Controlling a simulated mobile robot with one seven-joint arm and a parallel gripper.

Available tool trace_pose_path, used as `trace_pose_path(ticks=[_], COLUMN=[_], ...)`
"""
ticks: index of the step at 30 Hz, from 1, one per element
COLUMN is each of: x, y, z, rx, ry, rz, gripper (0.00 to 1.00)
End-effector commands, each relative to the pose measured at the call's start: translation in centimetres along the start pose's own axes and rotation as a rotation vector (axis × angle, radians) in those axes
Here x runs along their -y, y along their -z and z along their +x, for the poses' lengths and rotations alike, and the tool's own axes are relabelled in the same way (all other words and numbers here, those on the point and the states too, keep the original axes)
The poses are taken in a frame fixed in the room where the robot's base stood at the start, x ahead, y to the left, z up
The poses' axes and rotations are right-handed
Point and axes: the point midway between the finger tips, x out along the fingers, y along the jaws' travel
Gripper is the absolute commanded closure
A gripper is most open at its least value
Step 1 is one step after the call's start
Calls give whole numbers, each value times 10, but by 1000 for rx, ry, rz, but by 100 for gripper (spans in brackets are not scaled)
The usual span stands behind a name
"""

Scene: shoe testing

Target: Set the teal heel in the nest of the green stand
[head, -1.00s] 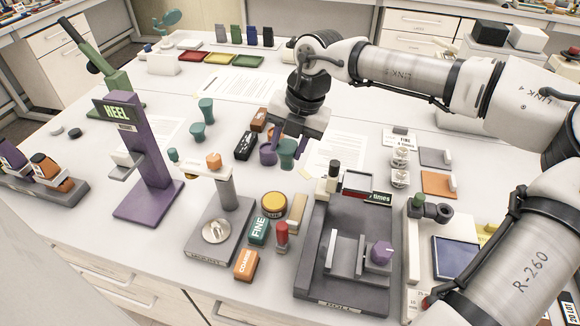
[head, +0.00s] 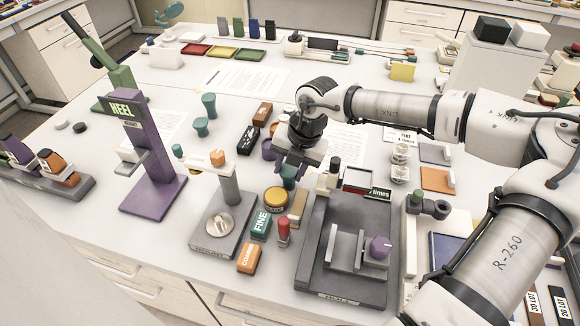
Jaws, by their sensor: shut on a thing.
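My gripper (head: 290,163) is in the middle of the table, shut on a teal heel (head: 288,178). The heel's lower part shows below the jaws and its upper part is hidden by them. I cannot tell whether it clears the table. The green stand (head: 113,70), with a slanting dark-tipped arm, is at the far left, well away from my gripper. Its nest cannot be made out. Other teal heels stand on the table at the left of my gripper, one here (head: 208,104) and one nearer (head: 201,127).
A purple stand (head: 155,160) with a HEEL sign rises between my gripper and the green stand. A grey post device (head: 230,185), a yellow-topped tin (head: 277,199) and a grey rig (head: 345,275) are close in front. Purple heels and small boxes crowd the gripper's left.

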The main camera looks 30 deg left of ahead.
Motion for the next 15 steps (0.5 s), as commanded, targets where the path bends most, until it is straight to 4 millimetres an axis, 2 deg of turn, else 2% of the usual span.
trace_pose_path(ticks=[2,3,7,15], x=[1,1,1,0], y=[0,0,0,0], z=[4,2,1,1], rx=[0,0,0,0], ry=[0,0,0,0], rz=[0,0,1,0], gripper=[89,57,40,40])
